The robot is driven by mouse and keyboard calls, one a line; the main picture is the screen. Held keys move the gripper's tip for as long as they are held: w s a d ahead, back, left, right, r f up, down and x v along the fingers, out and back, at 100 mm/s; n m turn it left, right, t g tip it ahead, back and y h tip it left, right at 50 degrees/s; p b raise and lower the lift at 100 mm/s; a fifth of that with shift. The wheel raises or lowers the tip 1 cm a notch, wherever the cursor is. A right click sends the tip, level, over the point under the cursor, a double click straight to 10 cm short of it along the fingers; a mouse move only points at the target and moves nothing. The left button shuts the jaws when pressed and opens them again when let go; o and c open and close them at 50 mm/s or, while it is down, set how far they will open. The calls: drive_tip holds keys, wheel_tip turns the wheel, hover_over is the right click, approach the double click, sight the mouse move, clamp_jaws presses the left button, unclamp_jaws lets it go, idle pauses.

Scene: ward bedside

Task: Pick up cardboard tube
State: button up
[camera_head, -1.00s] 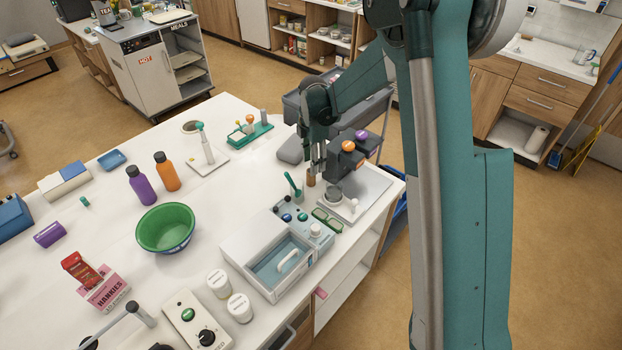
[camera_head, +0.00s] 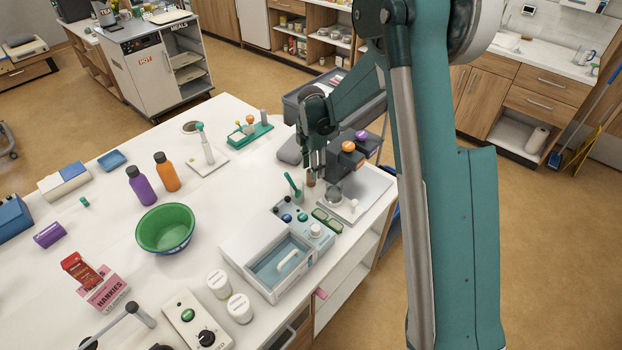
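A small upright brown cylinder (camera_head: 311,179), which looks like the cardboard tube, stands on the white table at the left edge of the grey plate. My gripper (camera_head: 313,168) points down right at it. The fingers look apart, with the tube's top showing between or just behind them. I cannot tell whether a finger touches it.
A dark unit with orange and purple knobs (camera_head: 346,153) stands close on the right. A device with a teal-handled tool (camera_head: 294,187) is in front. A grey rounded object (camera_head: 290,150) lies to the left. The table's right edge is near.

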drive_tip(key=shift+f, duration=0.1)
drive_tip(key=shift+a+f, duration=0.1)
drive_tip(key=shift+f, duration=2.45)
drive_tip(key=c, duration=0.9)
